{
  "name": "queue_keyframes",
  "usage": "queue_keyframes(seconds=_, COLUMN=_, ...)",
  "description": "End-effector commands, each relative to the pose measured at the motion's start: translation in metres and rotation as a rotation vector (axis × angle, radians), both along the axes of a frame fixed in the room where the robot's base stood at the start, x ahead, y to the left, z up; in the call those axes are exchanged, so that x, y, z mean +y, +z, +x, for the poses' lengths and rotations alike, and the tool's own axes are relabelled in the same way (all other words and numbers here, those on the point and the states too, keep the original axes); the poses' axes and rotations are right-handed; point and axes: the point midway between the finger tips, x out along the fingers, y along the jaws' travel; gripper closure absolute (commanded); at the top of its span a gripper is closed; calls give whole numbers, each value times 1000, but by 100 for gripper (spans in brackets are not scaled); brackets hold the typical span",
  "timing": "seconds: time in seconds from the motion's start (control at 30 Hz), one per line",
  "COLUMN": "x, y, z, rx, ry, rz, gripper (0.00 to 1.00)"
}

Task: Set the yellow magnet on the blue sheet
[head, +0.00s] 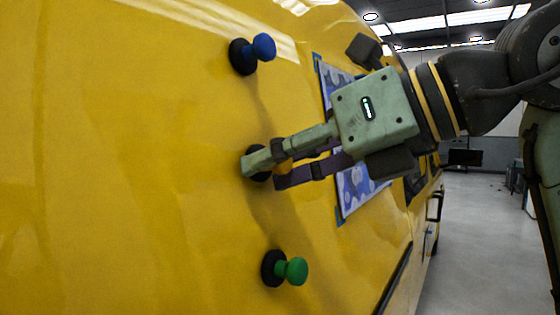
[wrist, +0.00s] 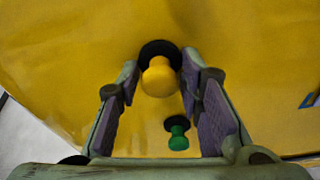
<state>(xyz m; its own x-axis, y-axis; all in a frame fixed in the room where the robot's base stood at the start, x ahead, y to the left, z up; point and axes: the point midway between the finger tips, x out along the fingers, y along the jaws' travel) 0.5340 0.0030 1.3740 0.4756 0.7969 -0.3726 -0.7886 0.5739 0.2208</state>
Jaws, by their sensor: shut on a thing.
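The yellow magnet (wrist: 159,78) has a round knob on a black disc. The disc sits against the yellow panel. In the head view my gripper (head: 261,172) hides most of it, and only part of its black disc shows. In the wrist view my gripper (wrist: 163,80) has one finger on each side of the yellow knob and is shut on it. The blue sheet (head: 357,195), patterned in blue and white, is on the panel to the right, partly hidden behind my gripper. A corner of it (wrist: 311,99) shows at the right edge of the wrist view.
A blue magnet (head: 263,47) is on the panel above my gripper. A green magnet (head: 290,270) is below it, also seen in the wrist view (wrist: 178,135). The yellow panel (head: 120,160) is curved, with bare room to the left.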

Motion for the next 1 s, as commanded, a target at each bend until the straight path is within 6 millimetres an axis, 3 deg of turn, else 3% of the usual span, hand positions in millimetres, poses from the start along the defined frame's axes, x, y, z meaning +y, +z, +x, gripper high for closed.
queue_keyframes(seconds=1.0, x=-12, y=3, z=-8, rx=-1, ry=0, rz=1, gripper=100)
